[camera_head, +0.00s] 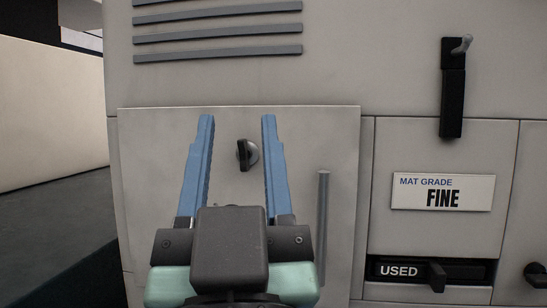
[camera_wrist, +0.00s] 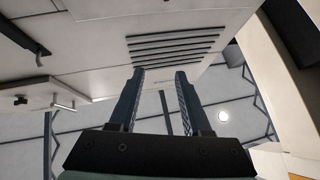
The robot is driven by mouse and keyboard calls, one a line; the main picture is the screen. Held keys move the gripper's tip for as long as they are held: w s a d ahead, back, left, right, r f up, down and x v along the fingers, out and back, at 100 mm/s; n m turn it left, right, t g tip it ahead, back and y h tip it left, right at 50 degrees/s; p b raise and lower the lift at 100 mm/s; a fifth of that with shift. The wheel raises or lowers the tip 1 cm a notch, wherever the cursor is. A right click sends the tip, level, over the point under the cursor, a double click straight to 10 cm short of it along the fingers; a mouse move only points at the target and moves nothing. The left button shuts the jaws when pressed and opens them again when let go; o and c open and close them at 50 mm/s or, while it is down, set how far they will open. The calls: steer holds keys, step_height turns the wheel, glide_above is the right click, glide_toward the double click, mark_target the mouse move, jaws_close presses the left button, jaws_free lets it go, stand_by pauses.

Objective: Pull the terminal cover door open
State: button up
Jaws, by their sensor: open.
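The terminal cover door is most likely the pale grey square panel (camera_head: 145,150) low on the cabinet in the head view. It carries a black turn knob (camera_head: 243,155) near its upper middle and a vertical grey bar handle (camera_head: 323,225) near its right edge. I cannot tell whether the door is fully closed. My gripper (camera_head: 237,120) is open and empty, its blue fingers in front of the door and left of the bar handle in the picture. In the wrist view, my gripper (camera_wrist: 160,73) is apart from the knob (camera_wrist: 20,100) and bar handle (camera_wrist: 62,104) at the left.
Grey vent slats (camera_head: 218,33) are above the door. To the right are a black lever (camera_head: 453,90), a "MAT GRADE FINE" label (camera_head: 443,192) and a "USED" slot with a black tab (camera_head: 437,277). Another black knob (camera_head: 536,275) is at the far right. Open floor (camera_head: 50,220) lies left.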

steer(key=w+d+r+g+h+p, duration=0.1)
steer(key=w+r+g+p, duration=0.3)
steer(key=r+p, duration=0.95)
steer(key=w+d+r+g+p, duration=0.1)
steer(key=w+r+g+p, duration=0.35)
steer(key=p, duration=1.75)
steer(key=d+f+m+h+p, duration=0.1)
steer(key=d+f+p, duration=0.2)
steer(key=p, duration=0.1)
steer(key=w+d+f+m+h+p, duration=0.1)
steer(key=d+f+m+h+p, duration=0.1)
steer(key=d+f+p, duration=0.1)
steer(key=shift+w+f+p, duration=0.15)
steer(key=shift+w+p, duration=0.05)
steer(key=shift+p, duration=0.15)
steer(key=n+y, duration=0.2)
steer(key=y, duration=0.1)
glide_toward(324, 216)
steer(key=shift+t, duration=0.35)
steer(key=w+p, duration=0.1)
steer(key=w, duration=0.6)
steer(key=w+p, duration=0.1)
steer(key=w, duration=0.2)
steer(key=shift+w+d+f+p, duration=0.3)
steer(key=shift+w, duration=0.05)
jaws_close()
